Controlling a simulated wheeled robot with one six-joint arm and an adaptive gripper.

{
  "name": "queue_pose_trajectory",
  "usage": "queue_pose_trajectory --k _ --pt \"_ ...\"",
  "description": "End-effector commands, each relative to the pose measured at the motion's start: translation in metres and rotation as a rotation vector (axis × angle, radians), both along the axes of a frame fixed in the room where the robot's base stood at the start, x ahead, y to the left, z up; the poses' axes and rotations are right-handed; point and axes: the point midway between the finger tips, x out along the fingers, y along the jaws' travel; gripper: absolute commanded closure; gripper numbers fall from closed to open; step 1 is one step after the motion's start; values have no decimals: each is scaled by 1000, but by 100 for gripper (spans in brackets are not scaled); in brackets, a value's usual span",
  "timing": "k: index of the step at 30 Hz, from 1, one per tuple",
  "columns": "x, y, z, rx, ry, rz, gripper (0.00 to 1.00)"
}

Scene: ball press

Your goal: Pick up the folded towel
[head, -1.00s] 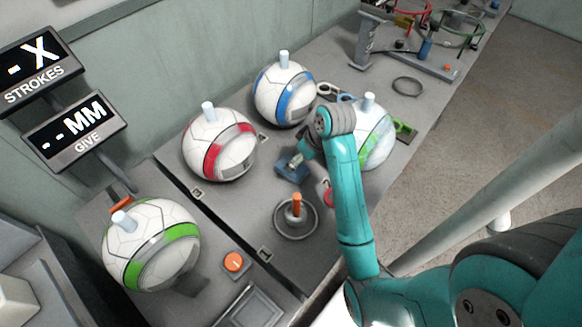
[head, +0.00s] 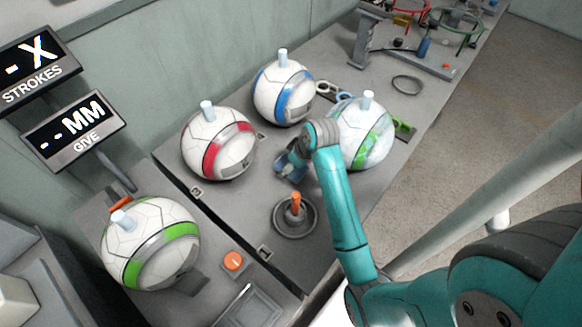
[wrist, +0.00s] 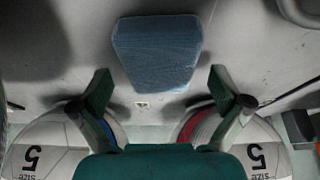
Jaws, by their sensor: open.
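The folded towel is a small blue block-like pad (head: 285,174) lying on the grey bench between the balls, partly hidden by my gripper in the head view. In the wrist view the towel (wrist: 157,55) lies flat, centred ahead of my gripper (wrist: 159,78), whose two green fingers are spread wide with nothing between them. The towel sits just beyond the fingertips in that view; I see no contact. In the head view my gripper (head: 298,157) is at the towel, its fingertips hard to make out.
A red-banded ball (head: 218,143) stands left of the towel, a blue-banded ball (head: 284,94) behind it, and a green-patched ball (head: 367,135) to its right. A round dish with an orange peg (head: 295,215) is in front. A green-banded ball (head: 152,245) stands front left.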

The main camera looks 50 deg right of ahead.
Motion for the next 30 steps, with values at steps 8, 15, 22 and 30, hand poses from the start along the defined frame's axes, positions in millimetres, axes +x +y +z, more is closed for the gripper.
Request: queue_pose_trajectory --k 8,15,22,30 --pt "0 0 -2 0 0 0 0" --pt "0 0 -5 0 0 0 0" --pt "0 0 -5 0 0 0 0" --pt "0 0 -5 0 0 0 60"
